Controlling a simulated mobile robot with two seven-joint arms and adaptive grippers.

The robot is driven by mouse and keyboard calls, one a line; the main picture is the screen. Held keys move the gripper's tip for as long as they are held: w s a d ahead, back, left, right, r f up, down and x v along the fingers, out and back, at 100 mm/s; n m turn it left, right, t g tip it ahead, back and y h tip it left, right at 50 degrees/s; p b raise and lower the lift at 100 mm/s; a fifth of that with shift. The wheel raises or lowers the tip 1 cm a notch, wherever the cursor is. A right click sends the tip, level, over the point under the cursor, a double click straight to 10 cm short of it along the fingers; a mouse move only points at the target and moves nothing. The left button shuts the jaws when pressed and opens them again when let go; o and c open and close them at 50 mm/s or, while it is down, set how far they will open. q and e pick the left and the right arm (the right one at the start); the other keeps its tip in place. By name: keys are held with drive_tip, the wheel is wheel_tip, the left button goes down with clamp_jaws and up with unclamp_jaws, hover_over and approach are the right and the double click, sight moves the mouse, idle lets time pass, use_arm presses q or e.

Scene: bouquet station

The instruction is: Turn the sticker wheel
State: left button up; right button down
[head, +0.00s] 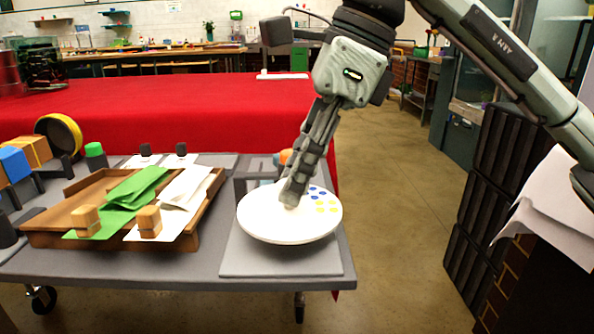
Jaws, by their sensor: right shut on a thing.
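The sticker wheel (265,222) is a white round disc with blue and yellow dots on its right part. It sits over a pale grey base plate (250,262) at the right end of the grey table. My right gripper (291,198) reaches down from above, its fingers closed at the middle of the disc. It is shut on the wheel's centre, and the fingers hide what they grip there. My left gripper is not in view.
Left of the wheel, a brown wooden tray (60,240) holds green sheets (135,190) and white sheets (185,198) with small wooden blocks (149,222). An orange object (285,156) stands behind the wheel. A red-covered table (200,110) lies behind. Open floor is to the right.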

drive_tip(key=c, duration=1.3)
unclamp_jaws()
drive_tip(key=shift+o, duration=0.2)
drive_tip(key=v, duration=0.8)
drive_tip(key=shift+a, duration=0.1)
